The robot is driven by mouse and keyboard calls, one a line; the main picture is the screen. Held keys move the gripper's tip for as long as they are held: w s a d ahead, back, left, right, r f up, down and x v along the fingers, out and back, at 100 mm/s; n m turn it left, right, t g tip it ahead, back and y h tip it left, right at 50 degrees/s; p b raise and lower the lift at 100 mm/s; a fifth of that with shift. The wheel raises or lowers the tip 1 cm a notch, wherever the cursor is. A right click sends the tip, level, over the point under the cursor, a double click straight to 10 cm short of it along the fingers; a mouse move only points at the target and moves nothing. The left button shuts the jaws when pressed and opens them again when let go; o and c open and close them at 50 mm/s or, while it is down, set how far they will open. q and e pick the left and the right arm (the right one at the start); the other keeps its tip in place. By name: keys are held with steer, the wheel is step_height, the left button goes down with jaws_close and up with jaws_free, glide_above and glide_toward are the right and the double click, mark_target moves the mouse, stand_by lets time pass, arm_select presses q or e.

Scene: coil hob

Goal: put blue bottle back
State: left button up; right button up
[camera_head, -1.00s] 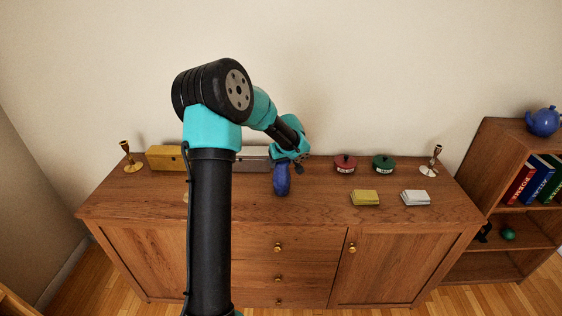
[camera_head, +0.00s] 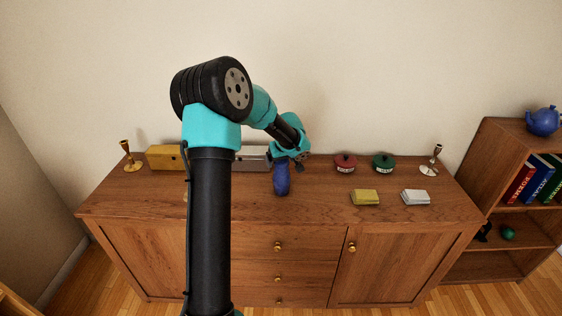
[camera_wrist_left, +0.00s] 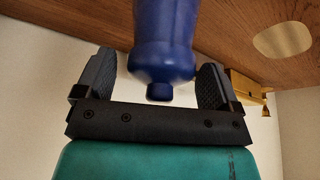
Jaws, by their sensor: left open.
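The blue bottle (camera_head: 282,179) stands on the wooden cabinet top, a little left of its middle. My left gripper (camera_head: 290,156) is at the bottle's upper end. In the left wrist view the bottle (camera_wrist_left: 163,35) points its narrow cap at the palm, between the two spread fingers of my left gripper (camera_wrist_left: 158,72). Gaps show on both sides, so the gripper is open and not holding it. A pale round spot (camera_wrist_left: 283,40) lies on the wood to one side; my arm mostly hides it in the head view. My right gripper is not in view.
A yellow box (camera_head: 164,158) and a grey box (camera_head: 252,160) stand at the back. Red (camera_head: 345,163) and green (camera_head: 383,162) lidded pots, yellow (camera_head: 365,197) and white (camera_head: 415,197) stacks and two candlesticks occupy the top. Bare wood lies around the bottle's front.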

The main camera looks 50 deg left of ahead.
arm_select(q)
steer(key=v, duration=1.1)
steer(key=shift+r, duration=0.3)
steer(key=shift+d+f, duration=0.1)
steer(key=shift+d, duration=0.1)
